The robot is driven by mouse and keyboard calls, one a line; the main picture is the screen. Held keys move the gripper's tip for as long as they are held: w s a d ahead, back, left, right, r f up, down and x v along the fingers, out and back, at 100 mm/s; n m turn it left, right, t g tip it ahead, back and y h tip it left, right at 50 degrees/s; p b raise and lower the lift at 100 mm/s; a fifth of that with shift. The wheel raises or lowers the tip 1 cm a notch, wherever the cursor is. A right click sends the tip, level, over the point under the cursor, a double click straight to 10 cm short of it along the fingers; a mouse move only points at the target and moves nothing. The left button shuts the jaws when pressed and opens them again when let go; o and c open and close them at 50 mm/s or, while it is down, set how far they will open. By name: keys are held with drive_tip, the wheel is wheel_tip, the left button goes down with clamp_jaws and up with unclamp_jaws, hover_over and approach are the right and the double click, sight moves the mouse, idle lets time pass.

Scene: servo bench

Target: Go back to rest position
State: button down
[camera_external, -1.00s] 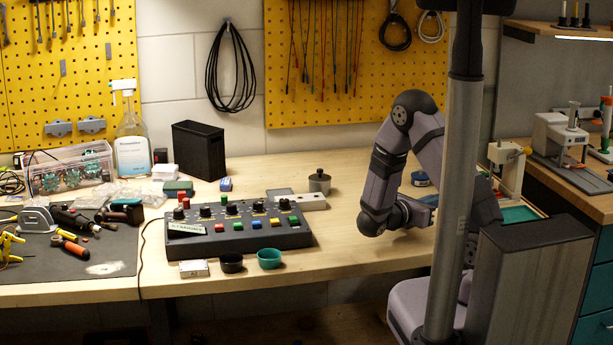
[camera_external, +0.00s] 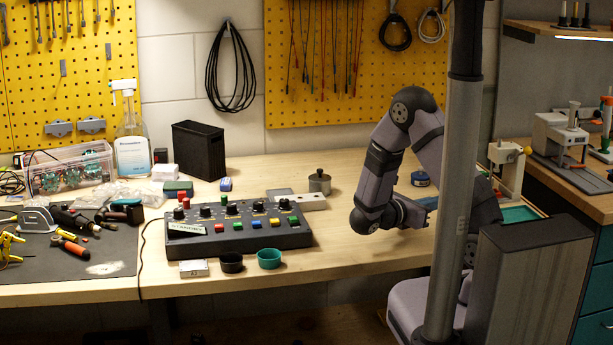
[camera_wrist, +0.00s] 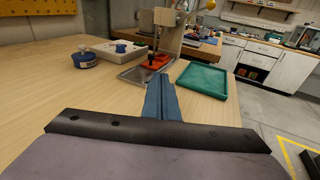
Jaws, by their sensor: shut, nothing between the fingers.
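My gripper (camera_wrist: 160,98) shows in the wrist view as two blue fingers pressed together, with nothing between them. It points over the right end of the wooden bench (camera_wrist: 55,85), toward a teal tray. The column in front hides part of my arm there.
The teal tray (camera_wrist: 203,79) and a press-like fixture (camera_wrist: 158,42) stand ahead of my gripper. A blue round tin (camera_wrist: 83,58) lies to their left. A button control box (camera_external: 240,230) and two small cups (camera_external: 269,258) sit left of my arm. Bench between is clear.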

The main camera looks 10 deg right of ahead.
drive_tip(key=s+d+r+m+g+p, duration=0.1)
drive_tip(key=s+m+g+p, duration=0.1)
drive_tip(key=s+d+r+m+g+y+p, duration=0.1)
drive_tip(key=s+m+g+p, duration=0.1)
drive_tip(key=s, duration=0.1)
drive_tip(key=s+d+r+m+g+y+p, duration=0.1)
drive_tip(key=s+d+r, duration=0.1)
drive_tip(key=s, duration=0.1)
drive_tip(key=shift+s+d+r+m+g+p, duration=0.1)
drive_tip(key=shift+s+m+g+p, duration=0.1)
drive_tip(key=shift+m+g+p, duration=0.2)
drive_tip(key=s+a+r+m+g+y+p, duration=0.3)
drive_tip(key=s+a+r+m+y+p, duration=0.35)
drive_tip(key=s+m+y+p, duration=0.45)
drive_tip(key=w+a+r+m+t+y+p, duration=0.2)
drive_tip(key=a+r+m+p, duration=0.2)
drive_tip(key=a+m, duration=0.1)
drive_tip(key=shift+w+a+m, duration=0.15)
drive_tip(key=shift+w+m, duration=0.25)
idle(1.0)
